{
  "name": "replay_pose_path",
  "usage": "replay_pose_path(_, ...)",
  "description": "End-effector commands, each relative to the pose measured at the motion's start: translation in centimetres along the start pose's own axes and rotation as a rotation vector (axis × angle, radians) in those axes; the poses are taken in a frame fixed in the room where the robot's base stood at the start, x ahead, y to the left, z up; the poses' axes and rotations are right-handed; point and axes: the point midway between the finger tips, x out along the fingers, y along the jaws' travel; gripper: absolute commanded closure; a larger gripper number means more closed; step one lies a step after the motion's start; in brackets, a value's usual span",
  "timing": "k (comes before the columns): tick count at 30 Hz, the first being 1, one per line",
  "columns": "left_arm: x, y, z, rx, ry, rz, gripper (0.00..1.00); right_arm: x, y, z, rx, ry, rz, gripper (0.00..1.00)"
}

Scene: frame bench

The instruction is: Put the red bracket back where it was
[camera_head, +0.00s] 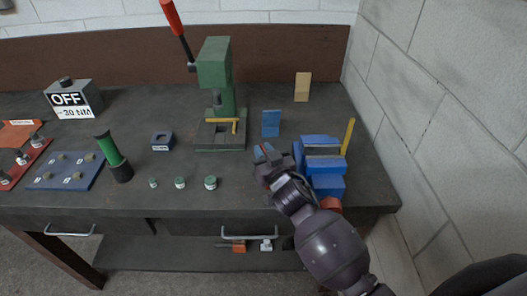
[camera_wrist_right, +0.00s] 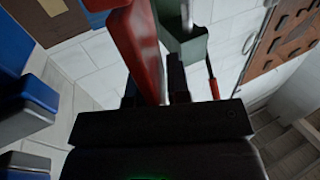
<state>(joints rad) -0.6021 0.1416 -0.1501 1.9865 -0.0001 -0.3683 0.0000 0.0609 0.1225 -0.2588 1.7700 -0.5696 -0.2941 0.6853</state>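A red piece, which I take to be the red bracket (camera_wrist_right: 138,45), stands between the fingers of my right gripper (camera_wrist_right: 155,88) in the wrist view. The fingers appear closed on it. In the head view my right gripper (camera_head: 264,156) is over the bench, just left of the blue vise (camera_head: 322,165). Only a small bit of red shows at its fingertips there; the rest of the bracket is hidden by the gripper. My left gripper is not in view.
A green press (camera_head: 215,68) with a red lever stands at the back. A blue block (camera_head: 271,123) and a tan block (camera_head: 302,87) stand upright nearby. Several small green-topped pieces line the front. A green-handled tool (camera_head: 108,150) and a blue plate (camera_head: 65,171) are left.

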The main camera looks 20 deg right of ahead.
Motion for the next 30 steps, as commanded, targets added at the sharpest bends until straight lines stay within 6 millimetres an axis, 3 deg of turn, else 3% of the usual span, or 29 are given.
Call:
replay_pose_path(3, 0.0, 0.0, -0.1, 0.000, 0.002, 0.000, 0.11, 0.0, 0.0, -0.1, 0.000, 0.001, 0.000, 0.67)
replay_pose_path(11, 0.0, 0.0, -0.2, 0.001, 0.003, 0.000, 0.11, 0.0, 0.0, -0.1, 0.000, 0.001, -0.001, 0.67)
replay_pose_path(17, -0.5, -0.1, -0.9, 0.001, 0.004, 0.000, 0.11, 0.0, -0.1, -1.5, -0.001, 0.002, -0.002, 0.67)
replay_pose_path(30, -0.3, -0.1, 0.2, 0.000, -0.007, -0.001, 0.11, -7.6, 0.0, -1.1, 0.002, -0.001, 0.000, 0.67)
